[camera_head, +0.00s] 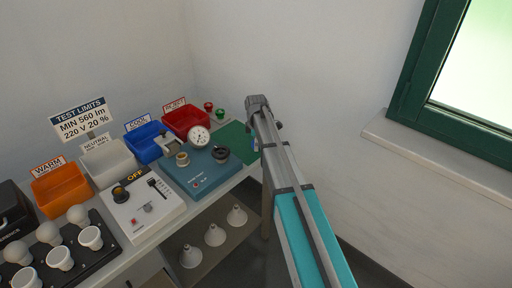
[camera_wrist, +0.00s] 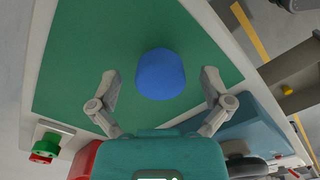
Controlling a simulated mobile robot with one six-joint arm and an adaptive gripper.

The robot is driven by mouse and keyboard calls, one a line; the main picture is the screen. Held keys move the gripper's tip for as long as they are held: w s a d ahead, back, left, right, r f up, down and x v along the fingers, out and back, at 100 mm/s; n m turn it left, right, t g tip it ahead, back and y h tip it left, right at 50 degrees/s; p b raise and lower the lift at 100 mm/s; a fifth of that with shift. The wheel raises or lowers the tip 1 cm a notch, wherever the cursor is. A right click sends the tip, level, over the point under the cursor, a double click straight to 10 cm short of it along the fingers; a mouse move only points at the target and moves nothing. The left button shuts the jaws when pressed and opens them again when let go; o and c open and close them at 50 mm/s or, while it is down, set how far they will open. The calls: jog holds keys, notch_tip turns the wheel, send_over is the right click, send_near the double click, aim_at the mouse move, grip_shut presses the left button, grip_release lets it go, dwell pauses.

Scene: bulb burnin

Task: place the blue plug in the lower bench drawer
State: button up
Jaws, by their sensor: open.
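The blue plug (camera_wrist: 160,74) is a rounded blue block on the green mat (camera_wrist: 75,60) in the wrist view. My gripper (camera_wrist: 160,88) is open, with one finger on each side of the plug and a visible gap on both sides. In the head view my arm reaches over the green mat (camera_head: 234,138) at the bench's right end, where the arm largely hides the plug. I cannot clearly make out the lower bench drawer; a grey front below the bench top shows only partly at the bottom edge of the head view.
A teal device with a dial gauge (camera_head: 198,136) stands left of the mat. Red (camera_head: 188,121), blue (camera_head: 146,143), white (camera_head: 108,163) and orange (camera_head: 60,189) bins line the back. White cone-shaped lamps (camera_head: 215,235) stand on a low shelf. A windowsill (camera_head: 440,160) is at right.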

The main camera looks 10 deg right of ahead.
dwell(0.4)
jog(key=c, duration=0.8)
jog(key=shift+c, duration=0.5)
jog(key=shift+r, duration=0.15)
jog(key=shift+r+p, duration=0.95)
jog(key=shift+p, duration=0.2)
jog(key=s+r+p, duration=1)
jog(key=s, duration=0.4)
jog(key=shift+r+p, duration=0.4)
